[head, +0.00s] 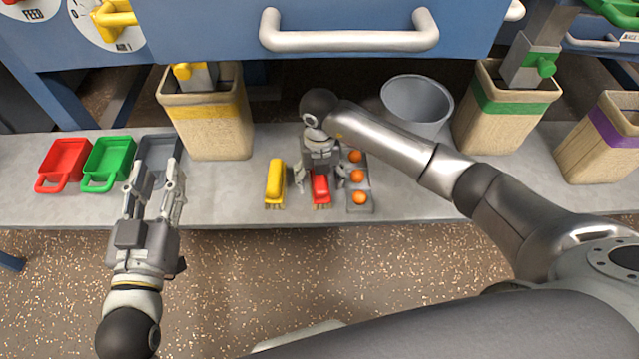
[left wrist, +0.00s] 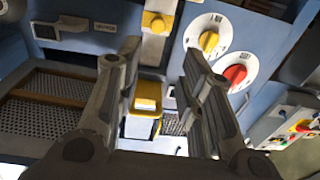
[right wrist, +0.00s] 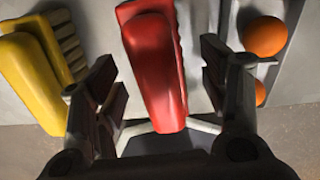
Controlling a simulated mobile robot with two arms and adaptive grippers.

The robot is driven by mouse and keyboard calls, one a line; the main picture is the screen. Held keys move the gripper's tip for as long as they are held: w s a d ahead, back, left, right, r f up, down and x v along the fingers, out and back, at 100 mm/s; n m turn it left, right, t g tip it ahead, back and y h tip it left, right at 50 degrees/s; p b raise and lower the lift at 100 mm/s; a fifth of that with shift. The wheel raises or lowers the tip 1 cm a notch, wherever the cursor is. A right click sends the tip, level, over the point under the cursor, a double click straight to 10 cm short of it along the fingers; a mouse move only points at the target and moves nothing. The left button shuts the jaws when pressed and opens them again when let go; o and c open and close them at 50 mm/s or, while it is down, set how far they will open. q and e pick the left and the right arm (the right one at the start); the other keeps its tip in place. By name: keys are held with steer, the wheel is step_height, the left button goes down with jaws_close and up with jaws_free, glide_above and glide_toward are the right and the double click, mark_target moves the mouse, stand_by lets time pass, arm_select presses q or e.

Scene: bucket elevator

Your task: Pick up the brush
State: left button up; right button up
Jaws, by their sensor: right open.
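Two brushes lie on the grey shelf (head: 230,205), one with a yellow handle and one with a red handle. The red brush (head: 320,188) is under my right gripper (head: 318,182). In the right wrist view the red brush (right wrist: 156,65) lies between the open fingers of my right gripper (right wrist: 165,95), with a gap on each side. The yellow brush (head: 274,182) is just left of it, outside the fingers, and also shows in the right wrist view (right wrist: 35,80). My left gripper (head: 155,180) is open and empty, in front of the grey scoop.
A grey tray with orange balls (head: 357,177) stands close right of the red brush. Red (head: 65,160), green (head: 108,160) and grey (head: 158,150) scoops lie at left. Yellow-banded (head: 205,115) and green-banded (head: 500,105) bins and a grey bucket (head: 415,100) stand behind.

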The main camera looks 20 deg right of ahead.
steer(key=shift+f, duration=0.5)
arm_select(q)
steer(key=shift+d+r+t, duration=0.1)
steer(key=shift+r+t, duration=0.4)
steer(key=shift+r, duration=0.3)
arm_select(e)
steer(key=c, duration=1.2)
steer(key=shift+o, duration=0.2)
steer(key=shift+r, duration=0.1)
